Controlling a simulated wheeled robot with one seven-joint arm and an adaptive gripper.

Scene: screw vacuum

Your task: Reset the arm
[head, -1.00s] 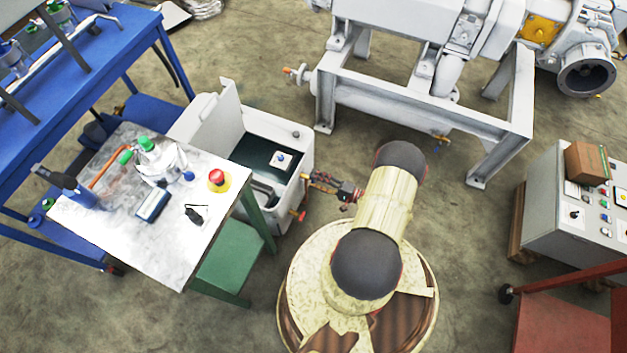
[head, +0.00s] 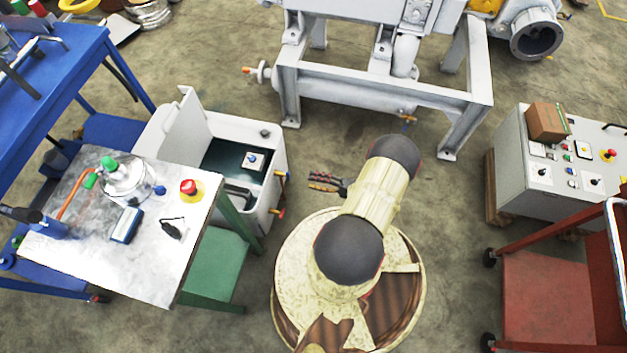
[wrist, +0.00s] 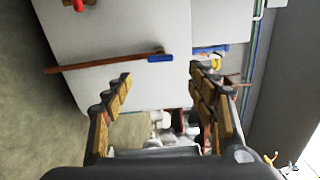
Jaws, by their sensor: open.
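My gripper (head: 326,183) shows in the head view just right of the white open tank, over the floor beside my own base. In the wrist view my gripper (wrist: 165,105) has its two fingers spread wide apart with nothing held between them. The white tank (head: 268,199) has its lid raised at the left and a dark inside with a small white block bearing a blue knob. My gripper looks apart from the tank in the head view. A pale tank-like surface (wrist: 150,30) with a red and blue handled rod fills the upper wrist view.
A metal-topped table (head: 90,255) with a glass flask and a red stop button (head: 188,187) stands at left. A white machine frame (head: 380,90) stands behind, a grey control box (head: 520,190) and a red cart (head: 545,290) at right. Open floor lies between.

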